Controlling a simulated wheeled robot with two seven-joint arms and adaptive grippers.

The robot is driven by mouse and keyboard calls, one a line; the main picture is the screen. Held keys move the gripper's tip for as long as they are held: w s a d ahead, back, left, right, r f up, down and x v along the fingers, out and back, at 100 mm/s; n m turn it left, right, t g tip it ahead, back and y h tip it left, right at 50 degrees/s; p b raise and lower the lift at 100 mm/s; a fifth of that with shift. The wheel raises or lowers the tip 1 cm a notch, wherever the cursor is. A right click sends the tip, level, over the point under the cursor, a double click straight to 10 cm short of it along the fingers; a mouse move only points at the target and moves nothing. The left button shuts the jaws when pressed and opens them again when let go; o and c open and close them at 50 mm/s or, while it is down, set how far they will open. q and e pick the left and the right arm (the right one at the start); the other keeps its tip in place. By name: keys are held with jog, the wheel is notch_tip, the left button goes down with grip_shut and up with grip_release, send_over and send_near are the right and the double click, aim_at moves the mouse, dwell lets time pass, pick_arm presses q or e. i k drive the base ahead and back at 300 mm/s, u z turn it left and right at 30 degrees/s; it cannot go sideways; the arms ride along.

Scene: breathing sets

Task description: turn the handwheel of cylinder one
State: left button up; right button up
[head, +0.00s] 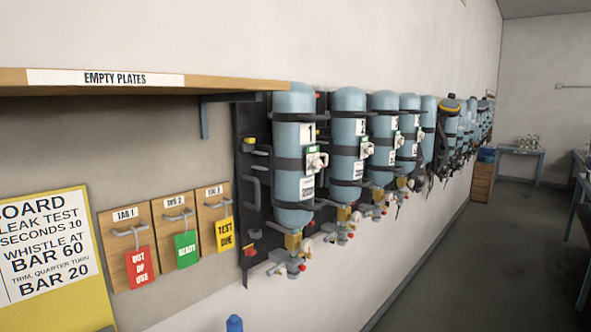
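Cylinder one (293,190) is the nearest light blue cylinder, strapped upright, valve end down, on a black backplate (246,200) on the wall. It bears a label with the number 1. Below it is a brass valve (292,241) with red-tipped fittings (294,268) and a pale round part (307,249), which may be the handwheel; it is too small to be sure. A white gauge-like part (316,162) sits on its right side. Neither of my grippers is in view.
More cylinders, the second one (347,145) nearest, recede along the wall. A wooden shelf (140,81) labelled EMPTY PLATES juts out at left. Tag boards hold red, green and yellow tags (141,268). A yellow board (45,255) is lower left. The floor (470,260) at right is clear.

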aim_at(307, 245)
jog(key=z, duration=0.3)
jog(key=k, duration=0.4)
jog(key=z, duration=1.1)
jog(key=i, duration=0.95)
jog(key=u, duration=1.15)
jog(key=i, duration=0.6)
jog(key=u, duration=0.65)
